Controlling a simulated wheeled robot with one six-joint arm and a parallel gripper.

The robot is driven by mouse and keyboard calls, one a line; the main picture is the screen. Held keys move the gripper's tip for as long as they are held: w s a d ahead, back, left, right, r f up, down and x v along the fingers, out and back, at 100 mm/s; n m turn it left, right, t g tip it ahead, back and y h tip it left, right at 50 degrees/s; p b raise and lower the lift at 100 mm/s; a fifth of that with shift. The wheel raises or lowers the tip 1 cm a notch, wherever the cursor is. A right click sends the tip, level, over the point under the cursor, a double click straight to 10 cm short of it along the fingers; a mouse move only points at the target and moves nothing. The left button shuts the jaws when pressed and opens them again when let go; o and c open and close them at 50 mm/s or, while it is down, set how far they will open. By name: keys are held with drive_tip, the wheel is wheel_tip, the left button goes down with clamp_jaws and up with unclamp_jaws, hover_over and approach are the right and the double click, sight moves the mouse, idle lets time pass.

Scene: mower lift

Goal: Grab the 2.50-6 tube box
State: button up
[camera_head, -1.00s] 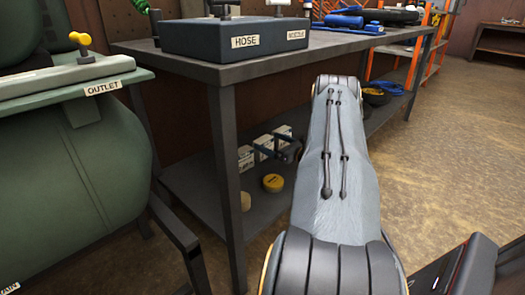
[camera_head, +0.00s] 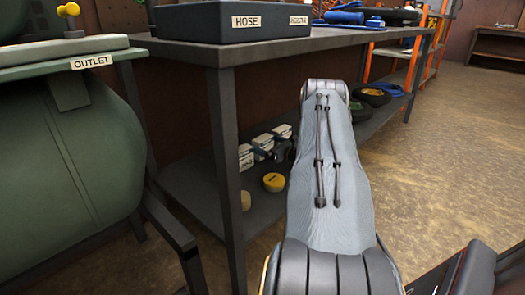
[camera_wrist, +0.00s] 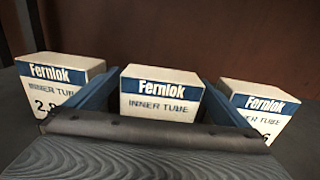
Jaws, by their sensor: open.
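Three white and blue Fernlok inner tube boxes stand in a row on the lower shelf, seen in the wrist view. The left box (camera_wrist: 60,82) shows a size starting "2.8", the rest hidden. The middle box (camera_wrist: 162,92) has its size hidden behind my gripper. The right box (camera_wrist: 258,108) shows only a final "6". No full "2.50-6" is readable. My gripper (camera_wrist: 152,98) is open, its blue fingers in the two gaps on either side of the middle box; contact cannot be told. In the head view the boxes (camera_head: 246,157) are small and partly behind my arm.
The workbench top (camera_head: 225,52) overhangs the lower shelf (camera_head: 200,182), with a front leg (camera_head: 228,180) left of my arm. A yellow round item (camera_head: 274,182) lies in front of the boxes. A green tank (camera_head: 65,165) stands left; open floor (camera_head: 450,160) lies right.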

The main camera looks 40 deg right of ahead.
drive_tip(key=w+b, duration=0.1)
drive_tip(key=w, duration=0.2)
drive_tip(key=shift+w+a+f, duration=0.1)
drive_tip(key=shift+w+a, duration=0.05)
drive_tip(key=c, duration=1.3)
